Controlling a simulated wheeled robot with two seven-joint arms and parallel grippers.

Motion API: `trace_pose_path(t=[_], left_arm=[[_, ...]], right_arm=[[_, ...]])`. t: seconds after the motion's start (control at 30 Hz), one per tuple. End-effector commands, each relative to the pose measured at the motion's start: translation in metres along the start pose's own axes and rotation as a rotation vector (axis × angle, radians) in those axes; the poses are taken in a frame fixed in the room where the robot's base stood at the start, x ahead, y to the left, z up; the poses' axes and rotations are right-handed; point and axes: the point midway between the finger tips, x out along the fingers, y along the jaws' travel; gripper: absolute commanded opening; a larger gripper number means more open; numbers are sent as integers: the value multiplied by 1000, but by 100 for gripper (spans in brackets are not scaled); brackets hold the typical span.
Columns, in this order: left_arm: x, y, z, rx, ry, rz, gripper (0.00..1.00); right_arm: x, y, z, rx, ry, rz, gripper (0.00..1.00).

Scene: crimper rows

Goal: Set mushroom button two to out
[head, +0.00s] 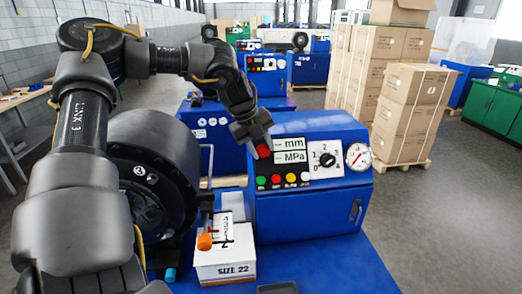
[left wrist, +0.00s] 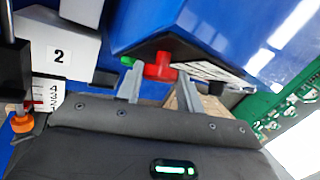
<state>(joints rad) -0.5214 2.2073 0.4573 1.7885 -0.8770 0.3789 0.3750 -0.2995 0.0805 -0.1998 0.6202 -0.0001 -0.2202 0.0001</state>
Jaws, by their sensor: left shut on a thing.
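My left gripper (head: 258,138) is at this button, coming from above. In the left wrist view the red button (left wrist: 160,70) is between the two grey fingers, and the left gripper (left wrist: 160,84) is shut on it. The picture does not show clearly whether the button is in or out. My right gripper is not in view.
The panel also holds small lamps or buttons (head: 276,180), a black rotary knob (head: 327,160) and a gauge (head: 358,156). A white SIZE 22 box (head: 226,268) with an orange knob (head: 204,241) stands in front. More blue machines (head: 264,82) and stacked cartons (head: 412,112) are behind.

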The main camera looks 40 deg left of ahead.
Motion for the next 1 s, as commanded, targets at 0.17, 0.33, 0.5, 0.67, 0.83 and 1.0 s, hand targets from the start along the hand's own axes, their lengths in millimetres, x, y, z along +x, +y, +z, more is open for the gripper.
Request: trace_pose_path(t=[0.17,0.33,0.5,0.67,0.83,1.0], left_arm=[[-1,0,-2,2,6,1,46],[-1,0,-1,2,4,0,59],[-1,0,-1,1,3,0,59],[-8,-1,-1,3,2,-3,59],[-38,-1,0,2,-2,-6,59],[-72,-1,-1,3,-2,-5,59]], right_arm=[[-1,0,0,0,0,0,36],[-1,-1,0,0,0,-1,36],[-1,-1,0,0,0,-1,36],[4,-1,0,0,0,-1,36],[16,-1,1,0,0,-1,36],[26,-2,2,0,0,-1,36]])
